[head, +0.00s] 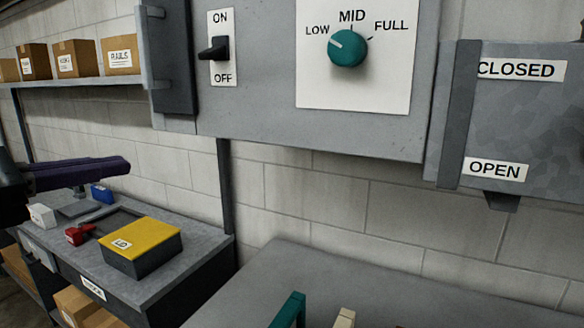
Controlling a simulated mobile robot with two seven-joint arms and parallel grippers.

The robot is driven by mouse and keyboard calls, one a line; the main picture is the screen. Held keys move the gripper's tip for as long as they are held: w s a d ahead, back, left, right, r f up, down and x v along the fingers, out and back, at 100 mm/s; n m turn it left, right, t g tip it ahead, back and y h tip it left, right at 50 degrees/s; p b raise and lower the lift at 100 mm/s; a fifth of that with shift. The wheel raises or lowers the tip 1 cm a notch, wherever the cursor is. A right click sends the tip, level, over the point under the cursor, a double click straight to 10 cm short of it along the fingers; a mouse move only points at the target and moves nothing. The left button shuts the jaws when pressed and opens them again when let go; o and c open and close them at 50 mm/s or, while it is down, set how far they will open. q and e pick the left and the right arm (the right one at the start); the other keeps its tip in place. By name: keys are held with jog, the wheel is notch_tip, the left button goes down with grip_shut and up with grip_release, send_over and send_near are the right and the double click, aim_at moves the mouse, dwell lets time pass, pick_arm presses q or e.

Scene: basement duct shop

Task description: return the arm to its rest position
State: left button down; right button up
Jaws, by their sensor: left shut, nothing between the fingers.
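My left gripper (126,165), with dark purple fingers, comes in at the left edge. It is shut and empty, and in the picture it lies over the left workbench and the block wall. It appears apart from the things on the bench. Most of my left arm is outside the picture. My right gripper does not show.
A grey panel (270,135) carries an ON/OFF switch (216,48) and a teal knob (348,48), its white mark towards LOW. A yellow-topped box (140,243) sits on the left bench (190,268). Cartons (74,58) line a shelf. A grey surface (400,305) lies below.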

pick_arm(q)
jog(key=s+d+f+m+g+y, duration=0.1)
jog(key=s+d+f+m+g, duration=0.7)
jog(key=s+f+m, duration=0.55)
jog(key=s+f+m+g+y, duration=0.3)
jog(key=s+f+m+y, duration=0.2)
jog(key=s+m, duration=0.8)
notch_tip(320, 180, up, 18)
jog(key=a+m+y+p, duration=0.1)
jog(key=m+p, duration=0.2)
jog(key=p, duration=1.4)
jog(key=shift+s+a+r+p, duration=0.15)
jog(key=shift+s+a+p, duration=0.1)
jog(key=shift+a+p, duration=0.15)
jog(key=c, duration=1.6)
grip_release()
